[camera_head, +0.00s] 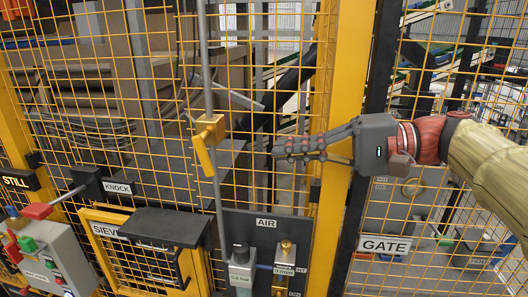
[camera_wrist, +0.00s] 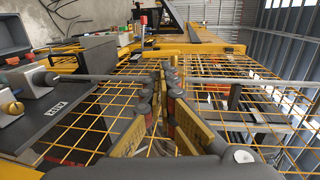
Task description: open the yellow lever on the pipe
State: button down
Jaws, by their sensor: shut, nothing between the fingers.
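The yellow lever (camera_head: 204,156) hangs down and slightly left from a yellow valve body (camera_head: 212,127) on the thin grey upright pipe (camera_head: 207,60). My gripper (camera_head: 280,149) points left towards the lever, at about its height in the picture, with a visible gap to its right. The fingers are shut and empty. In the wrist view the pipe (camera_wrist: 230,80) runs sideways across the picture, beyond my fingertips (camera_wrist: 159,80).
Yellow wire mesh stands behind the pipe, with a yellow post (camera_head: 343,75) behind my gripper. Below are the AIR panel (camera_head: 303,230) with its knobs, and the SIEVE hatch (camera_head: 100,215) with a dark hood (camera_head: 165,226). A control box (camera_head: 48,258) stands lower left.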

jog(key=shift+s+d+r, duration=0.1)
jog(key=shift+d+r, duration=0.1)
jog(key=shift+d, duration=0.75)
